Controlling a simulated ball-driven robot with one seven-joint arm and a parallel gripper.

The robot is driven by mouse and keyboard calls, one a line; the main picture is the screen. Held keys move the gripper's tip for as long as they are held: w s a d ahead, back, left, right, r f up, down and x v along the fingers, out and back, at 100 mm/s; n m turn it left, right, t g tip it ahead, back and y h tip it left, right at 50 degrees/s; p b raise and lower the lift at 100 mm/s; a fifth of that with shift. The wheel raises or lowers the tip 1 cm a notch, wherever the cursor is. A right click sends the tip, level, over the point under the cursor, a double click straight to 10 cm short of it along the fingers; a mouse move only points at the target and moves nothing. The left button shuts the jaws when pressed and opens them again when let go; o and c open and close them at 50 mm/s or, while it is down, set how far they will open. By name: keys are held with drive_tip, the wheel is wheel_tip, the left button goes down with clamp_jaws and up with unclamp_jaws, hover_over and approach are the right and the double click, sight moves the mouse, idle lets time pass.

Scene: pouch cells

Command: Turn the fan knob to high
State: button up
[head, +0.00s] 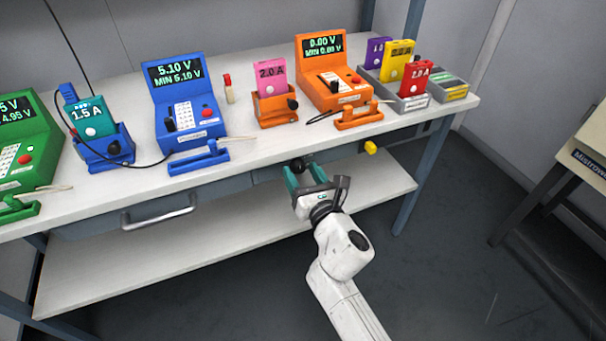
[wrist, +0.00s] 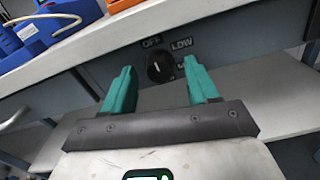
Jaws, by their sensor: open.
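The fan knob (wrist: 160,68) is a round black dial with a white pointer mark, set in the grey panel under the bench top. In the wrist view, labels OFF and LOW show above it, and a third label at its right is partly hidden by a finger. The pointer looks turned up toward OFF. My gripper (wrist: 159,76) is open, its teal fingers on either side of the knob in the picture, with a gap on each side. In the head view, the knob (head: 297,165) shows dark by the fingertips of my gripper (head: 305,176).
The white bench top (head: 240,120) above carries a blue meter (head: 175,80), an orange meter (head: 320,90), and several battery packs. A yellow part (head: 370,147) sticks out right of my gripper. A drawer handle (head: 160,215) is at the left. A lower shelf (head: 230,225) lies below.

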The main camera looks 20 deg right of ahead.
drive_tip(key=c, duration=1)
drive_tip(key=shift+c, duration=0.2)
